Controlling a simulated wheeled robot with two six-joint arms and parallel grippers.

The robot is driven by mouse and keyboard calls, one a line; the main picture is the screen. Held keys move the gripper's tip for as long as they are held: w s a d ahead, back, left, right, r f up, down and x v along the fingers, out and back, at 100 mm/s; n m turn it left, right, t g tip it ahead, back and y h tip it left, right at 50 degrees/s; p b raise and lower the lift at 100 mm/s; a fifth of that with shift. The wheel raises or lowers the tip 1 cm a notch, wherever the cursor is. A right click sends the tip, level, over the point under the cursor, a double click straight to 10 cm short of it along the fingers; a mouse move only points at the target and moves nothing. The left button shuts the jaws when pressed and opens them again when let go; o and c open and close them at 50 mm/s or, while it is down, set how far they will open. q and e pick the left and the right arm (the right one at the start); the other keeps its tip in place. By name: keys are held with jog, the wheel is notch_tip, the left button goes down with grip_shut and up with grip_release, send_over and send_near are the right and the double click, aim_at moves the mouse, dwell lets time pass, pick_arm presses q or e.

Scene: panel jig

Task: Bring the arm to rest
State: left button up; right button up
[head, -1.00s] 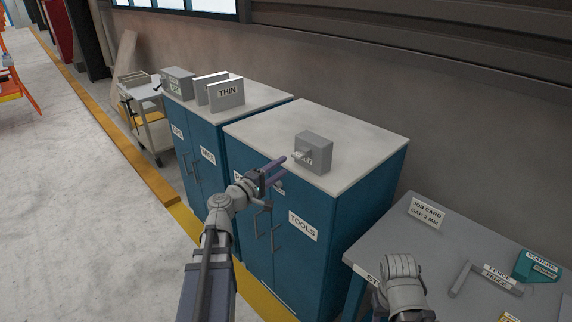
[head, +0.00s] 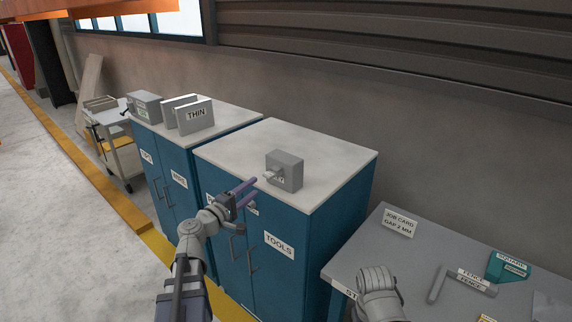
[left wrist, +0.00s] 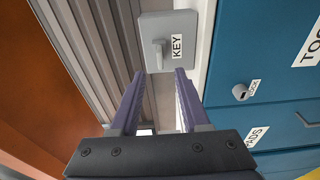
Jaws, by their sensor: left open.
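My left gripper (head: 256,188) is open and empty, its two purple fingers pointing at a grey block in the head view. The block (head: 290,172) stands on the front cabinet's white top and has a small light key-like piece (head: 270,175) sticking out of its face. In the left wrist view, the block (left wrist: 181,20) is labelled KEY and lies just beyond the open fingertips (left wrist: 159,74), with a gap between. A grey rounded part of my right arm (head: 377,285) shows at the bottom; no right fingers are visible.
Blue cabinets (head: 310,245) stand below the arm. A THIN block (head: 196,115) and other blocks sit on the rear cabinet. A grey workbench (head: 410,255) with a job card (head: 399,222), a fence (head: 437,285) and a green square (head: 500,266) is at right. Open floor (head: 70,220) lies left.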

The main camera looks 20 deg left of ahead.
pick_arm(q)
jog(key=s+d+f+m+g+h, duration=0.1)
jog(key=s+d+f+m+g, duration=0.1)
jog(key=d+f+m+g, duration=0.45)
jog(key=s+d+f+m+g+h, duration=0.1)
jog(key=s+d+f, duration=0.2)
jog(key=d, duration=0.7)
jog(key=s+d+f+m+g+h, duration=0.15)
jog(key=d+f+m+g, duration=0.25)
jog(key=d, duration=0.4)
jog(key=s+d+f+m+g+y, duration=0.1)
jog(key=s+f+m+g+y, duration=0.2)
jog(key=s, duration=0.5)
jog(key=s+d+f+m+g+y, duration=0.1)
jog(key=s+f+m+g+y, duration=0.2)
jog(key=s+y, duration=0.4)
jog(key=shift+s+d+f+m, duration=0.35)
jog(key=shift+f+m, duration=0.2)
jog(key=shift+f, duration=0.65)
